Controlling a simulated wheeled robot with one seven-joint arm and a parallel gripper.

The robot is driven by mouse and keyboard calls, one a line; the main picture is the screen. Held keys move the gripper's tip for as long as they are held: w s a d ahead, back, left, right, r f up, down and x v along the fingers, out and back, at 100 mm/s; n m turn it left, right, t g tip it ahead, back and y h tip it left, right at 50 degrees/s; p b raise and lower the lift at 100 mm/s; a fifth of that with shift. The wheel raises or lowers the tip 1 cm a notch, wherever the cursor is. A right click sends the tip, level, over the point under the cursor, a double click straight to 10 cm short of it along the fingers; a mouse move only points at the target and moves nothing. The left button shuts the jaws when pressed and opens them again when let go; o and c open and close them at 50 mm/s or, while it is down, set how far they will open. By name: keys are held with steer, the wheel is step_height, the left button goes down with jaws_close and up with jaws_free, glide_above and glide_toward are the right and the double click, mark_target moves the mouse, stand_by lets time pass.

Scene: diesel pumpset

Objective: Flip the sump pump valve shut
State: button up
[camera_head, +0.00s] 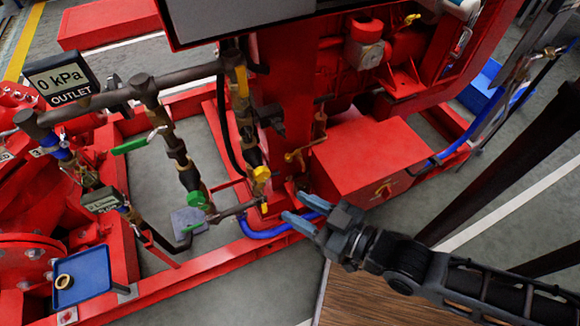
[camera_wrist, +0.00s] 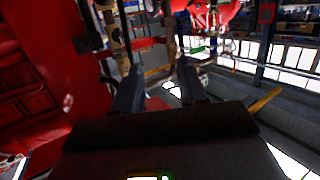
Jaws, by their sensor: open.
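Several small valves sit on the pipework in the head view; no readable label shows which one is the sump pump valve. A yellow-handled valve (camera_head: 261,174) is on the vertical pipe left of the red box, with a small yellow piece (camera_head: 264,207) below it. A green valve (camera_head: 196,200) is further left, and a green lever (camera_head: 130,146) is above it. My gripper (camera_head: 302,209) is open and empty, with light-blue fingertips right of the yellow pieces and apart from them. Its dark fingers also show in the wrist view (camera_wrist: 159,68), pointing toward blurred pipes.
A red box (camera_head: 372,155) stands just behind my gripper. A blue hose (camera_head: 262,234) curves along the red frame near the fingertips. An outlet gauge (camera_head: 62,80) reads 0 kPa. A wooden surface (camera_head: 365,298) lies below my arm. Grey floor (camera_head: 255,285) is clear at the front.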

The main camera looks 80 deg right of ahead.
steer(key=w+d+f+m+g+h+b, duration=0.1)
steer(key=w+d+f+m+h+b, duration=0.15)
steer(key=d+f, duration=0.4)
steer(key=w+d+f+m+h+b, duration=0.15)
steer(key=d+f+b, duration=0.25)
steer(key=f, duration=0.5)
steer(key=m+g+h+b, duration=0.3)
steer(key=h+b, duration=0.1)
steer(key=h, duration=0.1)
glide_toward(288, 156)
steer(key=d, duration=0.1)
steer(key=x, duration=0.7)
steer(key=shift+w+d+b, duration=0.1)
steer(key=shift+w+b, duration=0.25)
steer(key=shift+b, duration=0.05)
jaws_close()
